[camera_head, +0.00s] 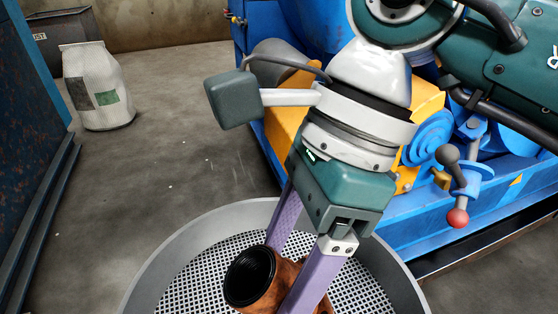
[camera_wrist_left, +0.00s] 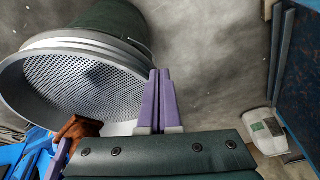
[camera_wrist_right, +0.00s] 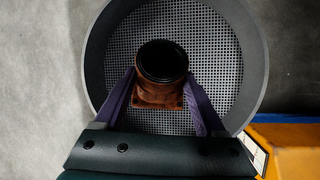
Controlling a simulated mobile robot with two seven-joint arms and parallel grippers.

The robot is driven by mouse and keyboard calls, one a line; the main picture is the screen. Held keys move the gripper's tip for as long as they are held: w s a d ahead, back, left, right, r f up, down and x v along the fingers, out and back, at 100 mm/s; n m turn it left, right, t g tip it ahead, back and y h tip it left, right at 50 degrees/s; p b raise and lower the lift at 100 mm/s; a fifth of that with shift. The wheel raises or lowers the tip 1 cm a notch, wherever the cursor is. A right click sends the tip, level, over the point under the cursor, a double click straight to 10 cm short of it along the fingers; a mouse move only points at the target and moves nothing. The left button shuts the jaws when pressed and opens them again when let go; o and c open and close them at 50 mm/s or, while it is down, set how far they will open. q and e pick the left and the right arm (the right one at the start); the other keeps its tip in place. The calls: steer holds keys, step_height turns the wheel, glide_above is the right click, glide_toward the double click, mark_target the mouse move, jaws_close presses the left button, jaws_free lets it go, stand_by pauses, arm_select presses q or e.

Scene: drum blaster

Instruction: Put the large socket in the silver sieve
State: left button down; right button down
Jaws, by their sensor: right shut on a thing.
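The large socket (camera_head: 285,285) is a rusty brown pipe piece with a black ribbed opening. My right gripper (camera_head: 276,272) is shut on it, one purple finger on each side. The silver sieve (camera_head: 190,235) is a wide round pan with a mesh floor. The socket overlaps the mesh in the head view and in the right wrist view (camera_wrist_right: 160,95). In the left wrist view the socket (camera_wrist_left: 78,128) shows clear of the mesh, seemingly above the sieve (camera_wrist_left: 60,50). My left gripper (camera_wrist_left: 159,72) is shut and empty, beside the sieve; the head view does not show it.
A dark green drum-like body (camera_wrist_left: 112,22) is below the sieve. A blue machine with a yellow part (camera_head: 285,110) stands behind my right arm. A white sack (camera_head: 97,85) stands on the floor at the back left. A blue wall-like structure (camera_head: 30,120) borders the left.

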mark_target(280, 302)
step_height(280, 302, down, 6)
steer(key=b, duration=0.3)
steer(key=shift+a, duration=0.1)
steer(key=shift+r, duration=0.1)
